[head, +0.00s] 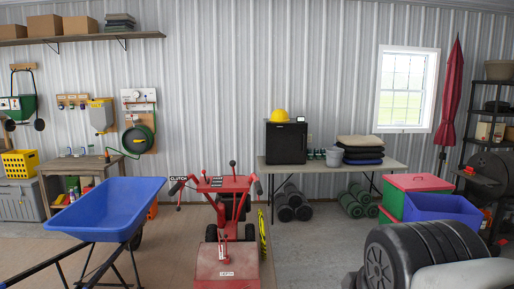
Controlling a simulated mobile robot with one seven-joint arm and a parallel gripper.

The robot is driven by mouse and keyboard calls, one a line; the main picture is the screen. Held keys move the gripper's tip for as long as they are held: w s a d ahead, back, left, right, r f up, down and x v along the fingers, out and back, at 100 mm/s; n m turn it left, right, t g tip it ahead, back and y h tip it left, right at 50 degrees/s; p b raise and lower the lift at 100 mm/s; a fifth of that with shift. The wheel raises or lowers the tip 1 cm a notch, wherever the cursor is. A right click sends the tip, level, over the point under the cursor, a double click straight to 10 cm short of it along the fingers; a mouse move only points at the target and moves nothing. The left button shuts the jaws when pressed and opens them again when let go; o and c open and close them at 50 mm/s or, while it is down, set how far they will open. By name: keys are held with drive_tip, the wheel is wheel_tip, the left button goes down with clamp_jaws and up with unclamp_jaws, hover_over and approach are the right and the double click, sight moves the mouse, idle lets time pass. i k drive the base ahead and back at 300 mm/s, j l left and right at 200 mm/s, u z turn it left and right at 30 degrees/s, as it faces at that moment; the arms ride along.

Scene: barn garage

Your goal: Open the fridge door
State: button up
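A small black mini fridge (286,143) stands on the left end of a folding table against the far wall. Its front faces the room and its door looks shut. A yellow hard hat (280,115) and a small pale device (301,120) sit on top of it. My gripper does not show in the head view, so its state and place cannot be seen.
The folding table (385,164) also holds a grey bucket and stacked cushions. A red machine (226,262) and a blue wheelbarrow (108,207) stand in front, left of centre. Dark tyres (420,255) block the near right. Bare floor (312,255) lies between.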

sight(286, 143)
drive_tip(key=i+z, duration=0.2)
drive_tip(key=z, duration=0.25)
drive_tip(key=i, duration=6.3)
drive_tip(key=i+l+u, duration=0.2)
drive_tip(key=i, duration=0.3)
drive_tip(key=i+l+u, duration=0.25)
drive_tip(key=i, duration=0.25)
drive_tip(key=j, duration=0.25)
